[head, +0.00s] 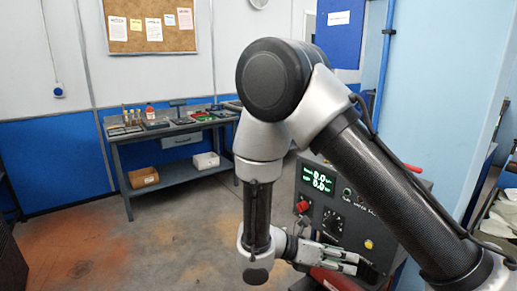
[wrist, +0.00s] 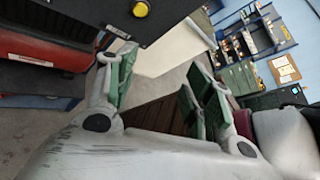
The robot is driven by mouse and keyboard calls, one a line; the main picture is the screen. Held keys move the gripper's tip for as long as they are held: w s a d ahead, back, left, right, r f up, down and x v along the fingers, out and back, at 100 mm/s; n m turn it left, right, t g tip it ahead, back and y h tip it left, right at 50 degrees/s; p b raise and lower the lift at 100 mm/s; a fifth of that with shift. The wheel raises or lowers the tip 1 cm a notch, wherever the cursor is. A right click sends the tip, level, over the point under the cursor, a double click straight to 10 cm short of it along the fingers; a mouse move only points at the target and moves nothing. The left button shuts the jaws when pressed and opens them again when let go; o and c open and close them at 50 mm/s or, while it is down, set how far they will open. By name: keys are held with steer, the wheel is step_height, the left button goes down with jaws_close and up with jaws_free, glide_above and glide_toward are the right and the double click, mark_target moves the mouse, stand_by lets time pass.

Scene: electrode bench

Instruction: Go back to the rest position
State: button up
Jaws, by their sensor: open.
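My gripper (head: 340,258) is at the lower right of the head view, at the end of my bent arm, pointing right in front of a dark control box (head: 345,205). The box has a lit green digital display, a dial, a red button and a yellow button. In the wrist view my gripper (wrist: 160,88) has its green-padded fingers spread wide apart, with nothing between them. The box's dark panel with the yellow button (wrist: 141,9) lies just beyond the fingers at the top.
A grey workbench (head: 175,130) with bottles, trays and tools stands along the back wall. A cardboard box (head: 143,177) and a white box (head: 205,161) sit on its lower shelf. The floor (head: 100,250) at left is clear. A red unit (wrist: 45,40) is at the wrist view's upper left.

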steer(key=s+d+r+m+t+y, duration=0.1)
steer(key=s+d+r+m+y, duration=0.2)
steer(key=r+m, duration=0.5)
steer(key=s+d+r+m+t+y, duration=0.1)
steer(key=s+d+r+m+y, duration=0.3)
steer(key=d+r+m+y, duration=0.2)
steer(key=s+d+r+m+t+y, duration=0.2)
steer(key=d+r+m+y, duration=0.3)
steer(key=r+m, duration=0.6)
steer(key=shift+s+d, duration=0.5)
steer(key=shift+s, duration=0.35)
